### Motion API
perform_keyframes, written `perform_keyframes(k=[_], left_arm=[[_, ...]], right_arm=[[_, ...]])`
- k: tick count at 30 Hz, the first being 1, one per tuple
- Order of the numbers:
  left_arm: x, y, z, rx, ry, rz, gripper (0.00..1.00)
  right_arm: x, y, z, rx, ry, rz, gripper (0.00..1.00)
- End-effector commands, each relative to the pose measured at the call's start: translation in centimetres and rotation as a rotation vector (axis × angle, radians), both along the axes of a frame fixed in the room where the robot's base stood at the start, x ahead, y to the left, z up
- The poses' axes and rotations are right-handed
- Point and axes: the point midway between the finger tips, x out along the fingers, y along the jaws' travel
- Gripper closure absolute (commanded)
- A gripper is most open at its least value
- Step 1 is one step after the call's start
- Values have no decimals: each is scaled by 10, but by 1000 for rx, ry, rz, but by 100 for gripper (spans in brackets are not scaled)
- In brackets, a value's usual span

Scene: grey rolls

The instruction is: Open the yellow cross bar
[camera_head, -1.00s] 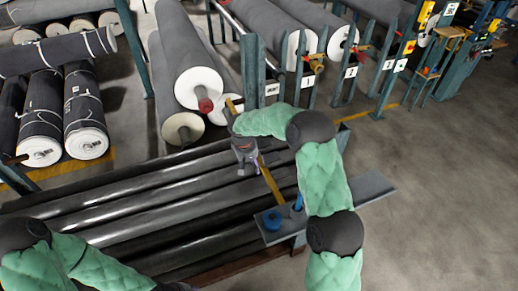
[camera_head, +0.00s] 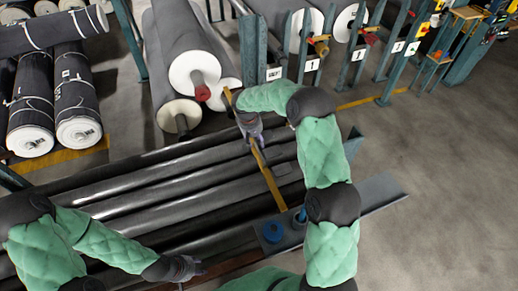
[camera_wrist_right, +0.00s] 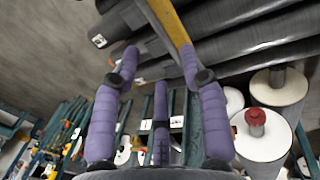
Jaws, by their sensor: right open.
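The yellow cross bar (camera_head: 266,172) runs slanting across the dark rolls in the head view, from a grey plate with blue fittings up to the rack post. Its upper end shows beyond my right forearm. My right gripper (camera_head: 251,127) is at the bar's upper part. In the right wrist view the purple fingers of my right gripper (camera_wrist_right: 158,62) are apart, and the yellow bar (camera_wrist_right: 168,20) reaches down to the right finger's tip. I cannot tell whether they touch. My left gripper (camera_head: 186,268) is low over the front of the rolls, its fingers too small to read.
Long dark rolls (camera_head: 165,190) fill the rack below the bar. A grey plate (camera_head: 365,197) juts out at its right. Large rolls with white ends (camera_head: 194,70) lie behind, beside a teal post (camera_head: 252,48). The floor at right (camera_head: 450,160) is clear.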

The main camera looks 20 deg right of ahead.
Motion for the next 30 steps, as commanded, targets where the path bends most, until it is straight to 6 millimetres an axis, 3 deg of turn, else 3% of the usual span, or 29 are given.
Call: perform_keyframes(k=[3,10,23,24,28,30], left_arm=[[0,0,-6,0,-1,0,60],[1,0,-12,0,-1,0,60],[1,0,-13,0,-1,-1,60],[1,0,-13,0,-1,0,60],[1,0,-13,0,-1,0,60],[1,0,-13,0,-1,-1,60]], right_arm=[[-1,-5,-25,1,2,-3,57],[-1,-11,-53,0,1,-1,57],[0,-13,-62,1,-1,-1,57],[0,-13,-62,1,-1,-1,59],[-1,-12,-62,1,-1,-1,96],[-1,-12,-62,1,0,0,100]])
